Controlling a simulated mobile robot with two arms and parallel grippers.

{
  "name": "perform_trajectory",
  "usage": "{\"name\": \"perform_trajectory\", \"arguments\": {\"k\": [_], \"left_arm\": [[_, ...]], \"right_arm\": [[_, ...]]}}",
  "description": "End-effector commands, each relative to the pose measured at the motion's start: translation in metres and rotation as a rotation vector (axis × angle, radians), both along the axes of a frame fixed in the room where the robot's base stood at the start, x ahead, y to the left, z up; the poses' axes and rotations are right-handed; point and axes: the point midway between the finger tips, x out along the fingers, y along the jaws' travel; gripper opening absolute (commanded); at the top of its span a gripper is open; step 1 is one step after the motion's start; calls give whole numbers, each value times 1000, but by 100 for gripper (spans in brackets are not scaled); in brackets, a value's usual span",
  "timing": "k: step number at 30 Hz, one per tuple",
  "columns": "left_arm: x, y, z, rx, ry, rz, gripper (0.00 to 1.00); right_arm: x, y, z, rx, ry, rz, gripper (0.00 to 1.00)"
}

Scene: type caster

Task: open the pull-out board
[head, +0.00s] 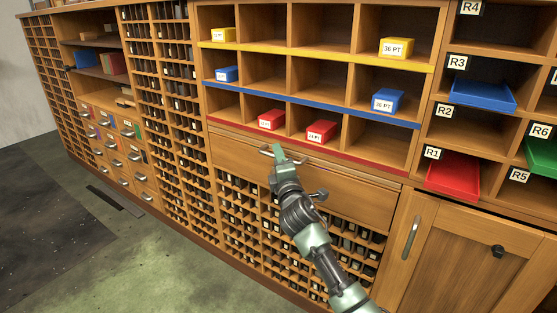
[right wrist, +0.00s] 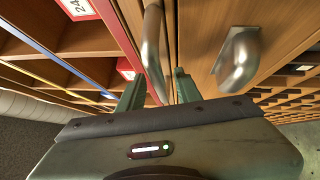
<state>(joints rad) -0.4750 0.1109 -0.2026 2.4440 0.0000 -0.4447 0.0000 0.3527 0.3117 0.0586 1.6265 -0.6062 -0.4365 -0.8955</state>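The pull-out board (head: 350,172) is a narrow wooden front just under the red shelf strip. It appears closed, flush with the cabinet. Its metal bar handle (head: 265,152) is partly covered by my right gripper (head: 277,151) in the head view. In the right wrist view the bar handle (right wrist: 152,45) reaches down between the two green fingers of the right gripper (right wrist: 158,88). The fingers are apart, with a gap visible on each side of the handle. My left gripper is not in view.
A wooden drawer front (head: 350,195) lies directly below the board, with a cup-shaped metal pull (right wrist: 238,60) close beside my right gripper. Cubbies above hold red boxes (head: 271,119). A cabinet door (head: 460,260) is at the right. Open floor (head: 130,245) lies at the left.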

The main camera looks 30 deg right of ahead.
Motion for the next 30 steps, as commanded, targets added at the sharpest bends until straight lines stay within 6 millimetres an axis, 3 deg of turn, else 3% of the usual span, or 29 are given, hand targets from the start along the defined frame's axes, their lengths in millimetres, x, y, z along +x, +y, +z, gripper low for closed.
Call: {"name": "perform_trajectory", "arguments": {"k": [5, 9, 30], "left_arm": [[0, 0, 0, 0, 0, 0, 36], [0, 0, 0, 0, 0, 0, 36], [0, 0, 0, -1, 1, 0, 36]], "right_arm": [[0, 0, 0, 0, 1, 1, 34], [0, 0, 0, 0, 1, 1, 0], [0, 1, -1, 2, 2, 1, 0]]}}
